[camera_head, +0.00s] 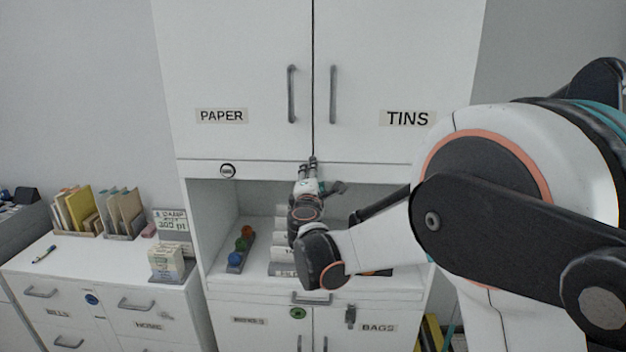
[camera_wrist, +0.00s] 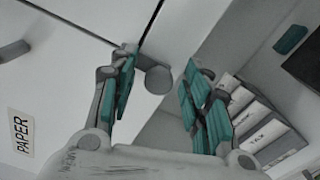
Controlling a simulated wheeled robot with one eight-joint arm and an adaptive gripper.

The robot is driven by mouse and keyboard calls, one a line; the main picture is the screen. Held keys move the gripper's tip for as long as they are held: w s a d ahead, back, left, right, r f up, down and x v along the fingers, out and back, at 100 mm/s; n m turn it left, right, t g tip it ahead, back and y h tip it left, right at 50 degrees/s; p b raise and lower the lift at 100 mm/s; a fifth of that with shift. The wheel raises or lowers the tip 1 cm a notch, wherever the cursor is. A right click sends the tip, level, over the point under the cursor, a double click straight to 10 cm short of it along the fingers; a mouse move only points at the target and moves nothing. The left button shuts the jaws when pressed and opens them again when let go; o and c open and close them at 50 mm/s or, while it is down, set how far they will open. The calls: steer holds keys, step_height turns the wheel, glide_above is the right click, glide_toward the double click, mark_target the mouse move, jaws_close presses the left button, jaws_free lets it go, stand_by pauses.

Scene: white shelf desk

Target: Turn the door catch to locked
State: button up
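The grey door catch (camera_wrist: 159,80) shows in the wrist view at the lower edge of the upper cabinet doors, by the seam between them. It has a rounded end. My gripper (camera_wrist: 160,66) is open, with one teal-padded finger on each side of the catch. The left finger is close to the catch; I cannot tell whether it touches. A gap shows between the catch and the right finger. In the head view my gripper (camera_head: 309,162) is at the bottom of the door seam and hides the catch.
The PAPER door (camera_head: 230,70) and TINS door (camera_head: 400,70) are closed, with vertical handles near the seam. Below is an open shelf (camera_head: 212,215) with coloured knobs and white binders. A low drawer unit (camera_head: 75,275) with files stands left.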

steer(key=shift+s, duration=0.1)
steer(key=s, duration=1.1)
steer(key=shift+s+a, duration=0.2)
steer(key=shift+s, duration=0.2)
steer(key=shift+d, duration=0.1)
